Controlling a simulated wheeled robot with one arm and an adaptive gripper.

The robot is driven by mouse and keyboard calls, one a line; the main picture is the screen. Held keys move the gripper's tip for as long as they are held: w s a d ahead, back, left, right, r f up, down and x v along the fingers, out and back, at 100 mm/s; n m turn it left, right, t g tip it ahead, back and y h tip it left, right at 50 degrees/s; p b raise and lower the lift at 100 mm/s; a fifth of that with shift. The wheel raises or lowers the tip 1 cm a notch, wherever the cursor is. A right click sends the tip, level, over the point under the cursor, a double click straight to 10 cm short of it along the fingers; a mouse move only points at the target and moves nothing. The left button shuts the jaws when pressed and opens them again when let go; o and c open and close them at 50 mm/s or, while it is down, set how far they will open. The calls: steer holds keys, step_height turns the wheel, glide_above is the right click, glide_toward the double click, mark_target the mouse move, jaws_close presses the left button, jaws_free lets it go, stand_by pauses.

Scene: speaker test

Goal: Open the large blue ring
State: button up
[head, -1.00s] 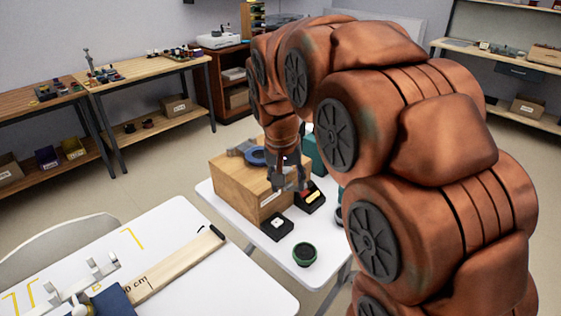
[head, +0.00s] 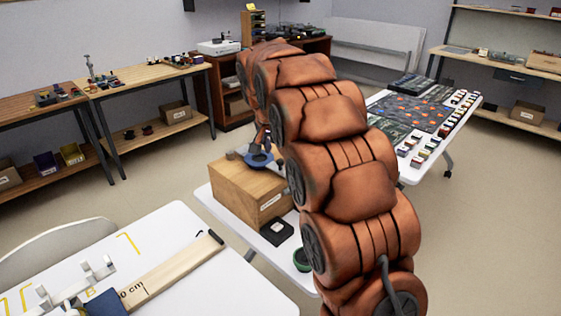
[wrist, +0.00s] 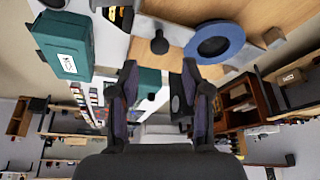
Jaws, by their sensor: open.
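The large blue ring (head: 259,161) lies on top of the wooden box (head: 240,192) on the small white table. In the wrist view the blue ring (wrist: 232,42) surrounds a dark grey round centre, with a small grey block (wrist: 273,37) beside it. My gripper (wrist: 160,68) is open with nothing between its fingers; the ring shows beyond and to the right of the fingertips. In the head view my gripper (head: 263,140) is near the ring, partly hidden by my arm, and I cannot tell whether it touches.
A teal case (wrist: 62,45) and a dark knob (wrist: 158,43) are near the box. A black square item (head: 276,232) and a green round container (head: 302,259) stand on the white table (head: 232,213). A larger white table (head: 215,282) is in front.

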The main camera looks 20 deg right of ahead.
mark_target(280, 160)
steer(key=p+x, duration=0.1)
steer(key=x, duration=0.5)
steer(key=shift+w+d+f, duration=0.1)
steer(key=shift+f, duration=0.25)
steer(key=shift+c, duration=0.4)
jaws_close()
